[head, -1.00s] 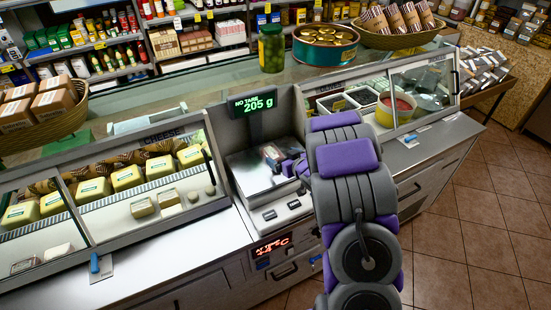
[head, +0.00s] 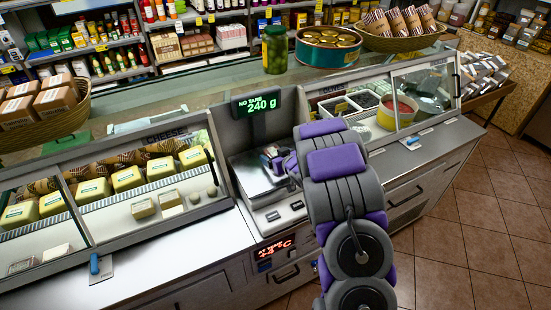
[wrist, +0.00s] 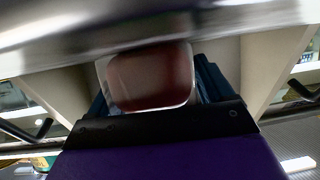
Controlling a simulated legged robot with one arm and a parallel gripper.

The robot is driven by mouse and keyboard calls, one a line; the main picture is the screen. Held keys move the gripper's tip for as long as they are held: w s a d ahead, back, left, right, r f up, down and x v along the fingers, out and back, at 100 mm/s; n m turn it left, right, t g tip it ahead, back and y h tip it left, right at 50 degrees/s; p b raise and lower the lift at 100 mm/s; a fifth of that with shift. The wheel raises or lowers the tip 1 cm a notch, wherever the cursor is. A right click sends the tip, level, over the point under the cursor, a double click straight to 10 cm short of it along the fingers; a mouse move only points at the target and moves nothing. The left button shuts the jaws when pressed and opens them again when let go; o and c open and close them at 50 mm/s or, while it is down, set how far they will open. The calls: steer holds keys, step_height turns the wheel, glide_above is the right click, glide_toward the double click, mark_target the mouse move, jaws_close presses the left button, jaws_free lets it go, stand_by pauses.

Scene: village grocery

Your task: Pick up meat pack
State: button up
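The meat pack (wrist: 150,78) is a dark red block in clear wrap. It fills the middle of the wrist view, between the blue fingers of my gripper (wrist: 155,85). In the head view my gripper (head: 273,158) is low over the pan of the scale (head: 250,176), and the pack is mostly hidden by it. The fingers stand on both sides of the pack, but I cannot tell whether they press on it. The scale display (head: 260,105) reads 240 g.
A glass cheese case (head: 130,185) is left of the scale, and an olive case (head: 385,105) is right. A pickle jar (head: 275,50), a round tin (head: 327,48) and a basket (head: 405,40) stand behind on the counter top. Tiled floor is open at right.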

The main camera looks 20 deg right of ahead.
steer(key=shift+a, duration=0.2)
steer(key=c, duration=0.3)
steer(key=shift+d+f, duration=0.1)
steer(key=shift+d, duration=0.45)
steer(key=c, duration=0.6)
steer(key=shift+s, duration=0.1)
steer(key=shift+c, duration=0.5)
steer(key=shift+a, duration=0.15)
